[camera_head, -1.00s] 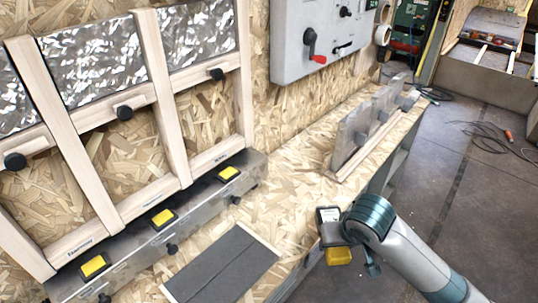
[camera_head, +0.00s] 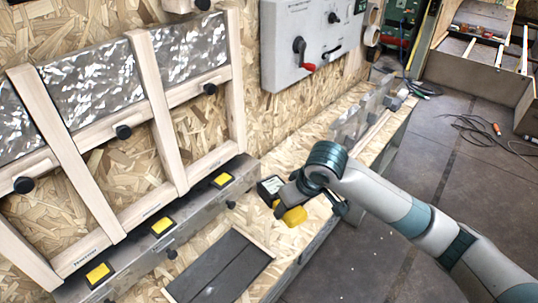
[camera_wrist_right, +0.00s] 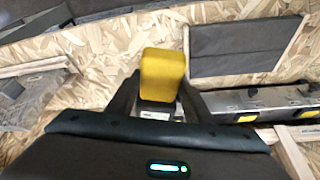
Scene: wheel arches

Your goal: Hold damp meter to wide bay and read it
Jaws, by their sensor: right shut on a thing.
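The damp meter, yellow (camera_head: 293,215) with a dark head and pale screen, is in my right gripper (camera_head: 283,198), above the bench edge. In the right wrist view its yellow block (camera_wrist_right: 162,75) stands between the two fingers (camera_wrist_right: 158,100). The gripper is shut on it. The wooden stud frame (camera_head: 157,110) stands at the left, clear of the meter. It has a middle bay (camera_head: 122,170), a right bay (camera_head: 205,125) and a cut-off left bay (camera_head: 22,215). The middle one looks wider than the right, but the view is slanted. My left gripper is out of view.
A metal rail (camera_head: 150,250) with yellow-topped units runs below the frame. A dark panel (camera_head: 220,268) lies on the bench in front. A grey control box (camera_head: 310,45) hangs on the wall. Grey upright plates (camera_head: 352,122) stand farther back. Cables (camera_head: 470,130) lie on the floor.

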